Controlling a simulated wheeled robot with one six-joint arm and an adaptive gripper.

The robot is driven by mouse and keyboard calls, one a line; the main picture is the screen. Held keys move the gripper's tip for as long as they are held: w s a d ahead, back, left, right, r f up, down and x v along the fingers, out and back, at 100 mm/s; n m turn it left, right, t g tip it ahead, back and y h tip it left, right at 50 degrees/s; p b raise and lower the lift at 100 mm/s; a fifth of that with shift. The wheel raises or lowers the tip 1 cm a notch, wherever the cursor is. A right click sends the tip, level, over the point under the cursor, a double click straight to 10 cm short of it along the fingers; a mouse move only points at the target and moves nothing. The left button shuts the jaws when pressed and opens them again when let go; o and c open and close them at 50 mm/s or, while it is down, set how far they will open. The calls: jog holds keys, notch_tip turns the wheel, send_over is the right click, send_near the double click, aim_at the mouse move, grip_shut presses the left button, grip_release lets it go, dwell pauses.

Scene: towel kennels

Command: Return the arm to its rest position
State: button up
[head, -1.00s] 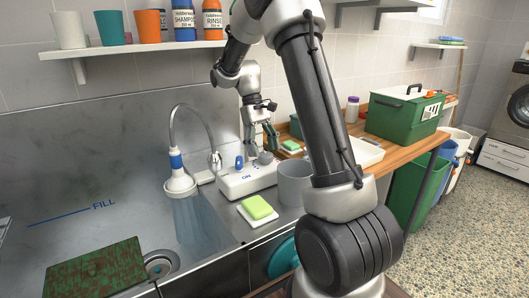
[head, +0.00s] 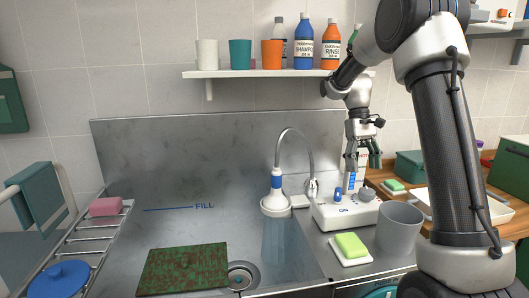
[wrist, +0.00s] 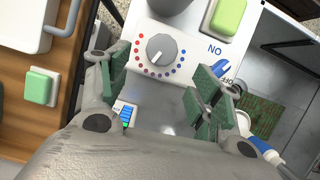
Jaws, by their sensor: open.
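My gripper (head: 365,160) is open and empty above the white control box (head: 330,214), with its fingertips clear of it in the head view. In the wrist view its green-padded fingers (wrist: 160,85) stand wide apart on either side of the box's grey dial (wrist: 161,48). The blue switch (wrist: 222,68) sits between the ON and OFF marks. A blue-striped indicator (wrist: 126,114) shows near the left finger. My arm reaches in from the right of the head view, under the shelf's right end.
A shelf (head: 230,74) with cups and bottles hangs close to my arm. A grey pitcher (head: 398,230) and green sponge (head: 351,244) stand at the front. A wooden counter is at right.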

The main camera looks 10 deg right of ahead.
jog(key=f, duration=0.1)
jog(key=s+f, duration=0.2)
jog(key=shift+a, duration=0.25)
jog(key=s+a+r+t, duration=0.1)
jog(key=s+r+t, duration=0.2)
jog(key=s, duration=0.5)
jog(key=s+a+r+t, duration=0.2)
jog(key=s+r, duration=0.1)
jog(key=s, duration=0.6)
jog(key=s+a+r+m+t, duration=0.1)
jog(key=s+r+t, duration=0.2)
jog(key=s, duration=0.5)
jog(key=shift+s+a+r+t+y, duration=0.15)
jog(key=shift+s+r+t+y, duration=0.15)
jog(key=shift+r, duration=0.1)
